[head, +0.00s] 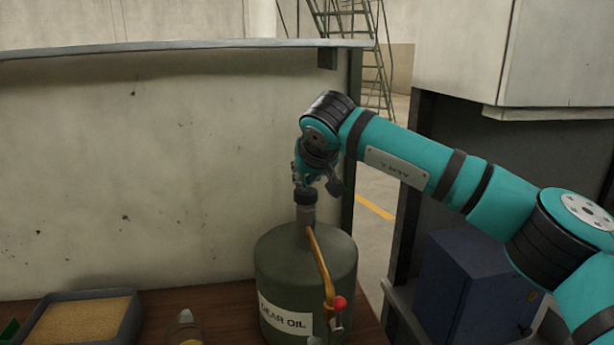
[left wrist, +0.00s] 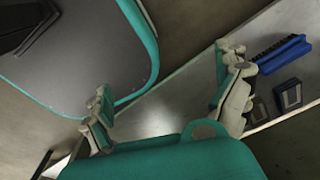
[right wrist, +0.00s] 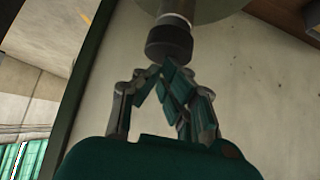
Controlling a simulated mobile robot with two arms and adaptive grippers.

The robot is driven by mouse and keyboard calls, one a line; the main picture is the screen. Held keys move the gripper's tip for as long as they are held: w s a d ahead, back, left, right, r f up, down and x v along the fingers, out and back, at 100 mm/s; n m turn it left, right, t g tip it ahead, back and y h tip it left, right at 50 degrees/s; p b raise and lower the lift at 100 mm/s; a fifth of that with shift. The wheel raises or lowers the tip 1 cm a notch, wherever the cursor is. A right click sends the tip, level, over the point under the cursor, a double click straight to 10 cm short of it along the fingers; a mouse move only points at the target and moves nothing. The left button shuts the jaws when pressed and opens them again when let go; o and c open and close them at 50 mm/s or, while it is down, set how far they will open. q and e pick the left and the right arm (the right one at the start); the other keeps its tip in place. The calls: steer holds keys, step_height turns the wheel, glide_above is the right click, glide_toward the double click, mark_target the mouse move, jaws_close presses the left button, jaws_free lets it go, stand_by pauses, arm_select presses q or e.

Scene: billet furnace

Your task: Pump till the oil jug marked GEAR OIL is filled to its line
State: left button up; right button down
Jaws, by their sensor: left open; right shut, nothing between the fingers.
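A dark green drum (head: 300,262) with a white label reading GEAR OIL stands on the brown bench top. A pump stem with a black knob (head: 306,197) rises from its top, and a brass spout (head: 320,262) curves down its front to a red ball (head: 339,303). Any jug under the spout is cut off by the frame's lower edge. My right gripper (head: 304,180) is shut and empty just above the knob. In the right wrist view its fingertips (right wrist: 167,68) are at the knob (right wrist: 168,42); I cannot tell whether they touch. My left gripper (left wrist: 166,98) is open and empty.
A grey tray of tan granules (head: 130,322) and a bottle with a pointed tip (head: 185,325) sit left of the drum. A blue cabinet (head: 465,290) stands at right. In the left wrist view, a blue brush (left wrist: 283,53) and dark blocks (left wrist: 289,94) lie beyond the fingers.

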steer(key=shift+s+f, duration=0.1)
steer(key=shift+f, duration=0.15)
stand_by(0.4)
steer(key=v, duration=1.2)
steer(key=shift+r, duration=0.2)
stand_by(0.5)
